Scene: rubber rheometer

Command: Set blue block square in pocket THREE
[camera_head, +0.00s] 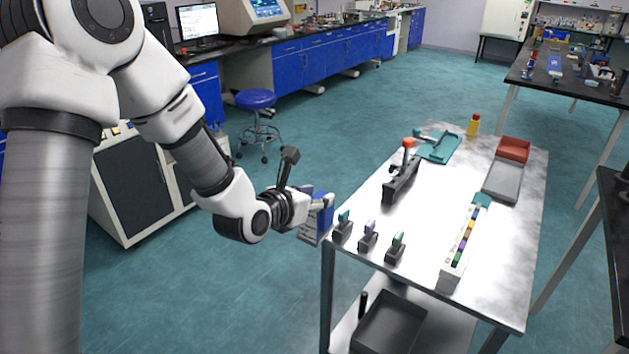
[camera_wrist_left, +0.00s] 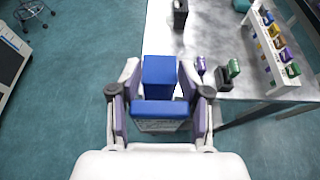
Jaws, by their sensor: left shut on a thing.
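My left gripper (camera_head: 308,222) is at the left edge of the metal table, in the air. In the left wrist view its fingers (camera_wrist_left: 160,88) are on both sides of a blue block (camera_wrist_left: 160,72), shut on it. The block's blue also shows at the gripper in the head view (camera_head: 323,207). A long white rack (camera_head: 453,268) with several coloured pieces in a row stands on the table's right side, apart from the gripper. It also shows in the left wrist view (camera_wrist_left: 271,55). I cannot read pocket labels or tell which pocket is THREE. My right gripper is not in view.
Dark pieces with teal (camera_head: 343,225), purple (camera_head: 368,237) and green (camera_head: 395,248) tops stand at the near edge, close to the gripper. Behind are a black holder (camera_head: 401,183), a teal tray (camera_head: 440,149), a yellow bottle (camera_head: 473,125) and a red-and-grey tray (camera_head: 503,180). Mid-table is clear.

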